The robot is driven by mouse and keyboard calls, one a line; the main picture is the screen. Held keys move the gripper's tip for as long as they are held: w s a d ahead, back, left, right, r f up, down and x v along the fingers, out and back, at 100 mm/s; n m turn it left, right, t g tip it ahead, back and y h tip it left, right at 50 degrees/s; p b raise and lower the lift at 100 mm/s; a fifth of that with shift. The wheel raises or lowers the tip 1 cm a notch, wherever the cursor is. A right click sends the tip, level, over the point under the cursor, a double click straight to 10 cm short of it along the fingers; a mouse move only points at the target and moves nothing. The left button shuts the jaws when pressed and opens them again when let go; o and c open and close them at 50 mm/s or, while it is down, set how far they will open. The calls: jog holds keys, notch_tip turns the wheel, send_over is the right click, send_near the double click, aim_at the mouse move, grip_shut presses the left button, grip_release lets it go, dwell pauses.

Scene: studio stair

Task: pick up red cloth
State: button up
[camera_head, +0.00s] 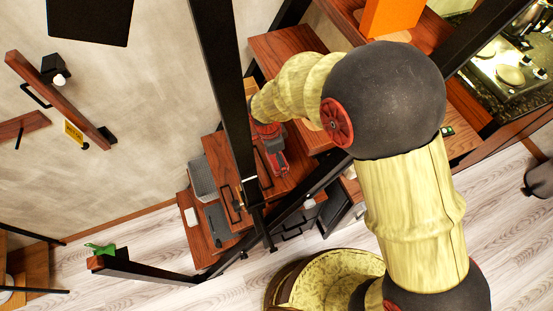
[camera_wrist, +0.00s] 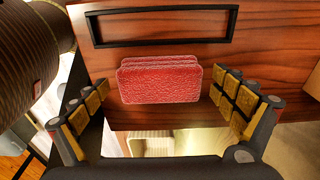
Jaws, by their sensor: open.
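The red cloth (camera_wrist: 160,85) shows in the wrist view as a folded, textured red block with a layered upper edge. It lies against a reddish-brown wooden surface (camera_wrist: 265,60), just below a black rectangular frame (camera_wrist: 163,43). My gripper (camera_wrist: 160,82) is open, with one padded finger to the left of the cloth and one to the right. Gaps show between the cloth and both fingers in the picture. I cannot tell how far the cloth is in depth. In the head view, my arm covers much of the stair area, and I cannot surely pick out the cloth there.
A black post (camera_head: 222,90) stands close beside my arm in the head view. Wooden stair units (camera_head: 285,52) surround the reach area, with a grey basket (camera_head: 203,181) lower left. An orange box (camera_head: 392,15) stands above.

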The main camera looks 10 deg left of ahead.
jog(key=shift+c, duration=0.4)
jog(key=c, duration=1.1)
jog(key=shift+r, duration=0.1)
jog(key=shift+c, duration=0.4)
